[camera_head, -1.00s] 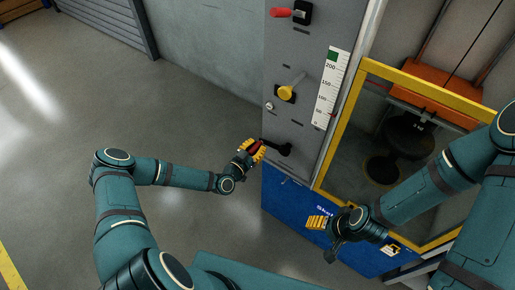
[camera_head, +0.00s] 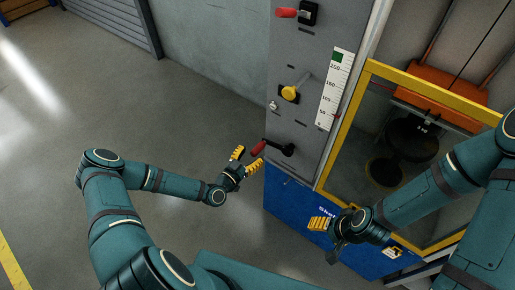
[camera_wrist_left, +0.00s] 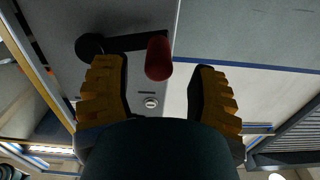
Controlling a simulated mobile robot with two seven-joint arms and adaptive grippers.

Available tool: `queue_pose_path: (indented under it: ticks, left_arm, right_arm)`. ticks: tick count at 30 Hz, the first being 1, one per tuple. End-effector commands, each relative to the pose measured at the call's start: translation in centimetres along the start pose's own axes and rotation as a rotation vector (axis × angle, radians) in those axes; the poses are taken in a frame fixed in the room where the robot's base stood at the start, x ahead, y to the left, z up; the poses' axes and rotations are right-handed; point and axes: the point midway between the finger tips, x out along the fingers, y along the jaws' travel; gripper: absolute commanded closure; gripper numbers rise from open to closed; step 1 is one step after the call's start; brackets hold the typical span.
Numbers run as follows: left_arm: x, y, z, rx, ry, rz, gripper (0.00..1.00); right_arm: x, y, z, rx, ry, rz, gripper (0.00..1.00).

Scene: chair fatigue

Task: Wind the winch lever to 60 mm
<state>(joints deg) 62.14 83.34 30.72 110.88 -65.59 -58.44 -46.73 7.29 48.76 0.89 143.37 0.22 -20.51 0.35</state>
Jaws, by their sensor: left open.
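The winch lever is a black crank arm (camera_head: 276,146) with a red handle (camera_head: 258,147), low on the grey panel. In the head view the handle points left from the hub. My left gripper (camera_head: 247,159) is open, just left of and below the handle. In the left wrist view, the red handle (camera_wrist_left: 158,58) shows ahead, between the spread yellow fingers and apart from both. The white scale (camera_head: 333,90) on the panel has a green top; its reading is too small to tell. My right gripper (camera_head: 322,224) is in front of the blue lower panel; its opening is unclear.
Above the lever are a yellow-knobbed lever (camera_head: 290,93) and a red-handled lever (camera_head: 287,12). A yellow-framed guard (camera_head: 345,130) encloses a dark round seat (camera_head: 412,138) under an orange block (camera_head: 430,88). The floor left of the panel is clear.

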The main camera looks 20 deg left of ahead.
Motion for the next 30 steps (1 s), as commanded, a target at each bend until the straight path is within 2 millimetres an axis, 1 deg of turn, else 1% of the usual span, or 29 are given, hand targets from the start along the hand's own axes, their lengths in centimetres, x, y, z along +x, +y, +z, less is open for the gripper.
queue_pose_path:
  ticks: [1,6,9,12,17,30]
  left_arm:
    - [-1.1,0.0,0.0,-0.001,-0.001,0.000,0.42]
    - [-4.2,-0.1,0.0,-0.001,0.000,-0.001,0.42]
    - [-5.4,0.0,-0.1,0.000,0.001,0.000,0.42]
    - [-6.2,-0.1,-0.1,0.000,0.002,-0.001,0.42]
    - [-6.5,0.0,-0.1,-0.001,0.003,-0.001,0.42]
    - [-6.5,0.0,-0.1,0.000,0.002,0.000,0.42]
  right_arm:
    - [0.0,0.0,0.0,0.000,0.000,0.000,0.33]
    - [0.0,0.0,0.0,0.000,0.000,0.000,0.33]
    - [0.0,0.0,0.0,0.000,0.000,0.000,0.33]
    - [0.0,0.0,0.0,0.000,0.000,0.000,0.33]
    - [0.0,0.0,0.0,0.000,0.000,0.000,0.33]
    - [0.0,0.0,0.0,0.000,0.000,0.000,0.33]
